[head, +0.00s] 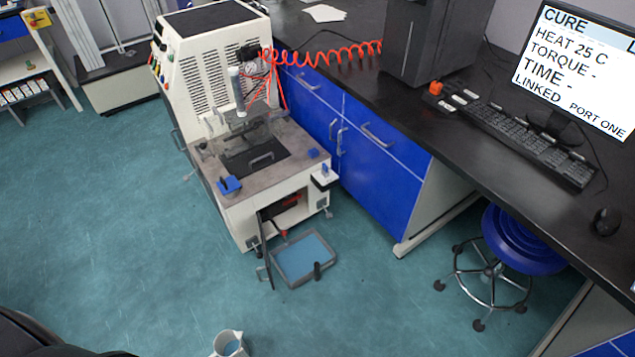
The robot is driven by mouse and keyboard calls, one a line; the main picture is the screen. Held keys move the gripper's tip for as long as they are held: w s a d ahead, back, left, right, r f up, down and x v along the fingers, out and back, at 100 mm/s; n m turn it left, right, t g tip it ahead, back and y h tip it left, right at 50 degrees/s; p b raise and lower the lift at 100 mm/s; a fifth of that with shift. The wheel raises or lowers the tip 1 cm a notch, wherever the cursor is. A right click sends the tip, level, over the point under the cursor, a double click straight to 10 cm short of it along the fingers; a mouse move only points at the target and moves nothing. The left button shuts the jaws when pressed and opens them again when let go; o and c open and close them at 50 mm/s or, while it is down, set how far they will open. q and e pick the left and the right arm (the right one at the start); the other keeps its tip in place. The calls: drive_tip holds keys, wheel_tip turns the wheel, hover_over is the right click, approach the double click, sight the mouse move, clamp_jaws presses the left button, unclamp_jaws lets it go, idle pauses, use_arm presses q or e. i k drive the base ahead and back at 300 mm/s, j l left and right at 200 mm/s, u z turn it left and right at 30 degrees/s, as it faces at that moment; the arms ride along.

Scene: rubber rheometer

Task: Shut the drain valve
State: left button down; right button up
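The rheometer (200,60) is a white machine standing on the teal floor left of the bench. Its low front compartment is open, with a dark door (266,245) swung outward. Red parts show inside, and a small red piece (283,233) sits low at the opening; it looks like the drain valve, but its handle position is too small to tell. A grey tray (318,278) with a light blue inside lies on the floor in front of the compartment. Neither of my grippers is in view.
A pale jug (218,341) with blue inside stands at the bottom edge. Blue cabinets (375,160) under the black bench stand close right of the machine. A blue stool (515,240) is farther right.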

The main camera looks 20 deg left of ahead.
sight(284, 204)
drive_tip(key=i+l, duration=0.1)
drive_tip(key=i, duration=1.05)
drive_tip(key=j+u, duration=0.05)
